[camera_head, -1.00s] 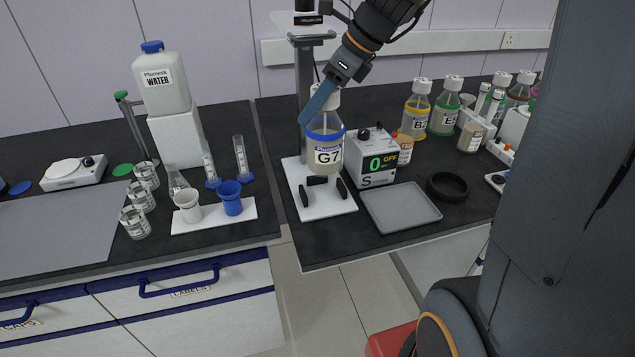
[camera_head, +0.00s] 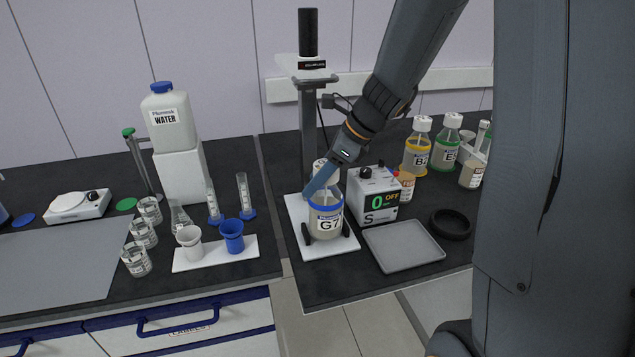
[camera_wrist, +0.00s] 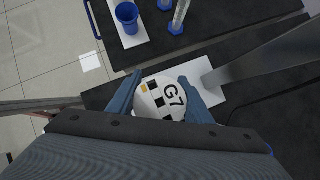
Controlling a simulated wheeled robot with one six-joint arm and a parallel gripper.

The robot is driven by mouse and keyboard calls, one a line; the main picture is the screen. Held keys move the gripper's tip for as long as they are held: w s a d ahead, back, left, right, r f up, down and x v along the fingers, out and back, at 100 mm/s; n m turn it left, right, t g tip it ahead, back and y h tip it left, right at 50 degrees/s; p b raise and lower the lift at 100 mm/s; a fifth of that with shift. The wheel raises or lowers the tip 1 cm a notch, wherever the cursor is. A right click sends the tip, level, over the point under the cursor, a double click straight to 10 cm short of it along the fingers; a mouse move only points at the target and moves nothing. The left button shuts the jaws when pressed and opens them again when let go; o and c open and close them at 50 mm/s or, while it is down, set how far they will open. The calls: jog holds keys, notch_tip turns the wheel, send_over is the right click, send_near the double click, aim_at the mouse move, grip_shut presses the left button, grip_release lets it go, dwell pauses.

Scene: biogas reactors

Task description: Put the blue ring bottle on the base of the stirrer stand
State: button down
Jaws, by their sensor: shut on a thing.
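The blue ring bottle (camera_head: 326,218), labelled G7, has a blue band, pale contents and a white cap. It stands upright at the white base of the stirrer stand (camera_head: 337,246), between the base's black posts. My gripper (camera_head: 322,178) is shut on the bottle near its cap. In the wrist view the white cap marked G7 (camera_wrist: 162,98) lies between my two blue fingers. The stand's column (camera_head: 308,120) rises behind the bottle, with the stirrer head (camera_head: 308,40) on top. I cannot tell whether the bottle's bottom fully touches the base.
A control box (camera_head: 373,196) showing 0 and OFF stands just right of the bottle. A grey tray (camera_head: 403,247) and a black ring (camera_head: 450,224) lie farther right. Yellow-ring bottle B2 (camera_head: 416,150) stands behind. Left, across a bench gap, are cups and cylinders.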

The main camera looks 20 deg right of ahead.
jog(key=shift+f, duration=0.7)
jog(key=c, duration=0.9)
grip_release()
jog(key=b+v, duration=0.1)
jog(key=v, duration=1.1)
jog(key=shift+b, duration=0.3)
